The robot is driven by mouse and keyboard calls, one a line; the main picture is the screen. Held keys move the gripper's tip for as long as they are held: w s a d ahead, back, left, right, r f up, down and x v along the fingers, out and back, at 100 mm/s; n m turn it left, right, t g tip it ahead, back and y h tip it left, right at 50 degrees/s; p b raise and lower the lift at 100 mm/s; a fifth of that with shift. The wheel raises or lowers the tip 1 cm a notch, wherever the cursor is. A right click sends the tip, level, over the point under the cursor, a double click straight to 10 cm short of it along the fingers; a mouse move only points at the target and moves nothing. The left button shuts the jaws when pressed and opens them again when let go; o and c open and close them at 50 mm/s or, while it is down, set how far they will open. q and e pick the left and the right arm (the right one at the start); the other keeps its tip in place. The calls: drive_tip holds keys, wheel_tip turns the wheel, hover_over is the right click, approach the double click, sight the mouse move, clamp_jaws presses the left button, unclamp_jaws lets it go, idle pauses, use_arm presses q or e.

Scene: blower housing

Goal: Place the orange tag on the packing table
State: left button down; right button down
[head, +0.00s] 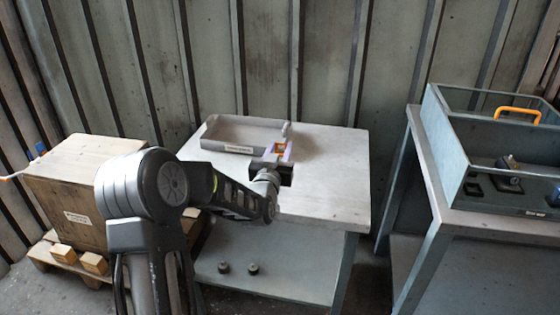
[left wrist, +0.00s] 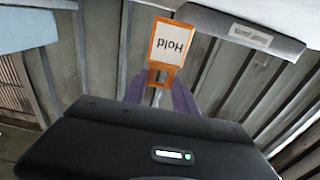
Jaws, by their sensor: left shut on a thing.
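An orange tag with a white "Hold" label shows in the left wrist view (left wrist: 170,48), upside down in the picture. It is small in the head view (head: 280,147). My left gripper (head: 278,154) is shut on the tag's lower end, between purple-grey fingers that show in the left wrist view (left wrist: 160,97). In the head view it is over the packing table (head: 335,185), near the table's middle. I cannot tell whether the tag touches the tabletop. My right gripper is in neither view.
A shallow grey tray (head: 225,135) with a label lies at the table's back left. The tabletop's right side is clear. A wooden crate (head: 70,195) on a pallet stands at left. At right, a grey bench holds an open-topped blue-grey housing (head: 450,150) with an orange handle (head: 518,110).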

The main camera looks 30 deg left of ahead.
sight(281, 158)
use_arm(q)
drive_tip(key=shift+f, duration=1.9)
drive_tip(key=shift+f, duration=0.15)
drive_tip(key=c, duration=1)
unclamp_jaws()
drive_tip(key=shift+r, duration=0.2)
drive_tip(key=b+v, duration=0.1)
drive_tip(key=v, duration=1.1)
